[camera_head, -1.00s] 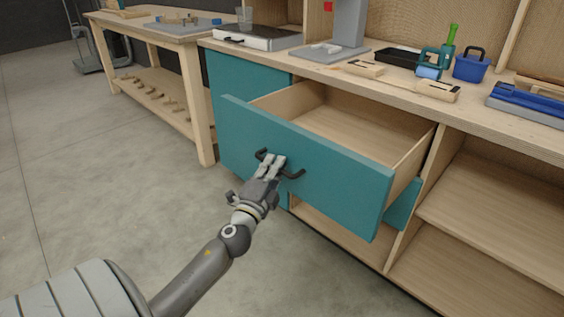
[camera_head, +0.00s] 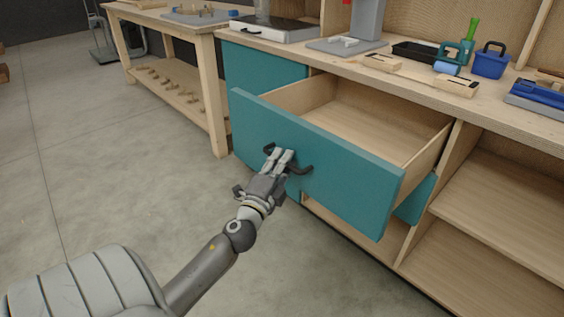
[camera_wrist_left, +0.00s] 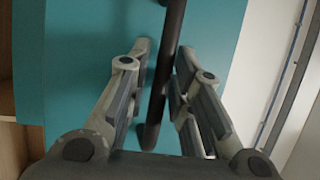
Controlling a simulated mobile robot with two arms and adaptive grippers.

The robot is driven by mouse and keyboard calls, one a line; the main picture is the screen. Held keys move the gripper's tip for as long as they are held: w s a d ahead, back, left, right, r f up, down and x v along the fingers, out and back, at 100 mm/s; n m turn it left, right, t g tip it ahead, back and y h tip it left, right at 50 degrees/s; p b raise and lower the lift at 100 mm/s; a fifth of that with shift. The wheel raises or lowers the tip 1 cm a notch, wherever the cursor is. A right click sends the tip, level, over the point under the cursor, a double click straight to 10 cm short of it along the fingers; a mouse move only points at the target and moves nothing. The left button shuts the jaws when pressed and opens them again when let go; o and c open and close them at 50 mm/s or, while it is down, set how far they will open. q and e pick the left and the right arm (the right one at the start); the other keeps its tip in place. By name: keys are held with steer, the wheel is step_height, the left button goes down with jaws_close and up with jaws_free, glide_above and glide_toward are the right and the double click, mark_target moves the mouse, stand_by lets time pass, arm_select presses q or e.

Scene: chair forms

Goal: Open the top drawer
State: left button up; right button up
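The top drawer (camera_head: 318,158) has a teal front and stands pulled well out of the workbench; its wooden inside looks empty. Its black bar handle (camera_head: 305,168) is on the front and also shows in the left wrist view (camera_wrist_left: 172,35). My left gripper (camera_head: 279,153) is at the handle, with one finger on each side of the bar. In the left wrist view the fingers (camera_wrist_left: 164,62) are apart, with a gap visible between the bar and the left finger. My right gripper is in neither view.
The workbench top (camera_head: 335,58) holds a blue caddy (camera_head: 490,62), a black tray (camera_head: 415,52) and several tools. Open shelves (camera_head: 490,200) are right of the drawer. A wooden table (camera_head: 190,80) stands at the left. The floor (camera_head: 120,200) in front is clear.

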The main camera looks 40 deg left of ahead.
arm_select(q)
steer(key=shift+s, duration=0.1)
steer(key=v, duration=1.1)
steer(key=shift+s+d, duration=0.15)
steer(key=shift+s, duration=0.2)
steer(key=shift+f, duration=0.1)
